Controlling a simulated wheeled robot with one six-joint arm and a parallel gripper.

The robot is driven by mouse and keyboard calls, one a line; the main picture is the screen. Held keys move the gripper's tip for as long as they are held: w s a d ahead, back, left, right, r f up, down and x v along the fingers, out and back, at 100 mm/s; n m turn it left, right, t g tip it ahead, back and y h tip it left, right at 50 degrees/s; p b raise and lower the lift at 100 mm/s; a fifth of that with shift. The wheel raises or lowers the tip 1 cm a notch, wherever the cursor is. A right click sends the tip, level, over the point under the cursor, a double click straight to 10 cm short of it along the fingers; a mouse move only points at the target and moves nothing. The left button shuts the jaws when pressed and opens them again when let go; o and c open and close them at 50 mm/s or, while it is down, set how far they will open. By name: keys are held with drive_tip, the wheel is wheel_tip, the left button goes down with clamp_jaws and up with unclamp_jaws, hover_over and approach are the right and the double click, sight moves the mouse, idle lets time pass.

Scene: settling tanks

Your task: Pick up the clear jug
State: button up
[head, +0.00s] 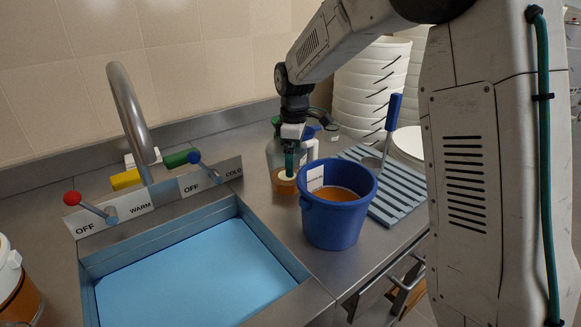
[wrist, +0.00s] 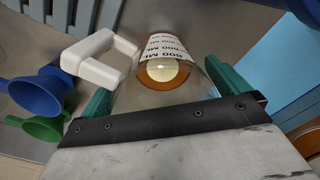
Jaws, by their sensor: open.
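The clear jug (head: 283,183) stands upright on the steel counter, just behind and left of the blue bucket, with orange-brown liquid low inside. In the wrist view the jug (wrist: 168,46) has a white label with volume marks and a white handle (wrist: 96,52) pointing left. A pale round disc shows within the orange. My gripper (head: 289,158) points down at the jug from above. In the wrist view my gripper (wrist: 165,88) is open, one green finger on each side of the jug. Whether either finger touches it I cannot tell.
The blue bucket (head: 338,225) with orange liquid stands close in front of the jug. A slatted blue rack (head: 405,190) lies to the right. The sink (head: 200,285) is at left. Blue (wrist: 38,92) and green funnels (wrist: 42,128) are beside the handle. White tubs (head: 370,85) stack behind.

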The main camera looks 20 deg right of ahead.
drive_tip(key=shift+f, duration=0.45)
drive_tip(key=shift+c, duration=0.3)
drive_tip(key=c, duration=0.7)
drive_tip(key=shift+o, duration=0.2)
drive_tip(key=shift+r, duration=0.1)
